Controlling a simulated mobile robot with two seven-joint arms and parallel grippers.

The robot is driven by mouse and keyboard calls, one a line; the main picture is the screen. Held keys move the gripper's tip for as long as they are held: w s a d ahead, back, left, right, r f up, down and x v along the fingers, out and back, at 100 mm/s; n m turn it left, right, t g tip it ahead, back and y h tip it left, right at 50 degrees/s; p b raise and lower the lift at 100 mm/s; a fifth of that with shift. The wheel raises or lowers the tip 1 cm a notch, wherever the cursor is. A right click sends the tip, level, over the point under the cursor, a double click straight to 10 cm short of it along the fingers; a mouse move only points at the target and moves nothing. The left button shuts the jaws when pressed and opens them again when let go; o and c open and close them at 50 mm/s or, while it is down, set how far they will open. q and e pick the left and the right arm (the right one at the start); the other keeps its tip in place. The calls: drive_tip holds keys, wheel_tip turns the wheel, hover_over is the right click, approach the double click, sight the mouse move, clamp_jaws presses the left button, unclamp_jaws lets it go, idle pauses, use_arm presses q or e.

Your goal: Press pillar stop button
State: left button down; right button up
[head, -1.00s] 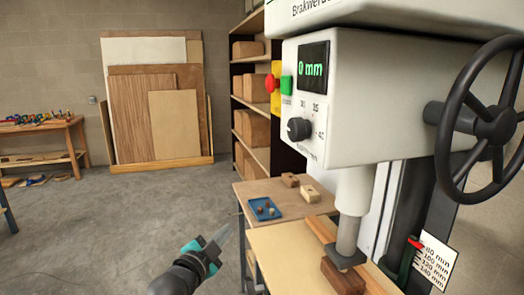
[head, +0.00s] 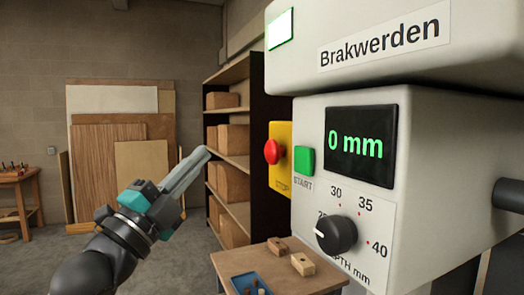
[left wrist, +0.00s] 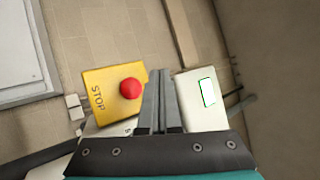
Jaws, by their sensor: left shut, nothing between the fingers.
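The red stop button (head: 272,151) sits on a yellow plate (head: 281,172) on the left side of the machine's white head. In the left wrist view the red button (left wrist: 131,89) and the yellow plate marked STOP (left wrist: 97,92) lie just left of my fingers. My left gripper (head: 205,152) is shut and empty, its fingers pointing up and right toward the button. In the head view a gap shows between the fingertips and the button. My left gripper also shows in the left wrist view (left wrist: 161,75). My right gripper is not in view.
The green start button (head: 304,161), display (head: 361,145) and depth knob (head: 336,234) are on the machine's front face. Shelves with wooden blocks (head: 232,150) stand behind. A small table (head: 285,262) with a blue tray (head: 246,284) is below.

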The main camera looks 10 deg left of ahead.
use_arm(q)
drive_tip(key=shift+d, duration=0.15)
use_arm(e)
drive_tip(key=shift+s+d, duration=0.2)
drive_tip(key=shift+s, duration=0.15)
use_arm(q)
drive_tip(key=p, duration=0.2)
approach(266, 145)
drive_tip(key=shift+a+r+x, duration=0.1)
drive_tip(key=shift+a+x, duration=0.05)
drive_tip(key=shift+x, duration=0.7)
drive_tip(key=shift+a+r+x, duration=0.1)
drive_tip(key=shift+a+x, duration=0.05)
drive_tip(key=shift+x, duration=0.7)
drive_tip(key=shift+a+r+x, duration=0.15)
drive_tip(key=shift+x, duration=0.75)
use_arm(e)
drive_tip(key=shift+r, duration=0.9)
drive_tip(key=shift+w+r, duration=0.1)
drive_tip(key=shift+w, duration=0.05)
use_arm(q)
drive_tip(key=shift+w+d, duration=0.2)
drive_tip(key=shift+d, duration=0.15)
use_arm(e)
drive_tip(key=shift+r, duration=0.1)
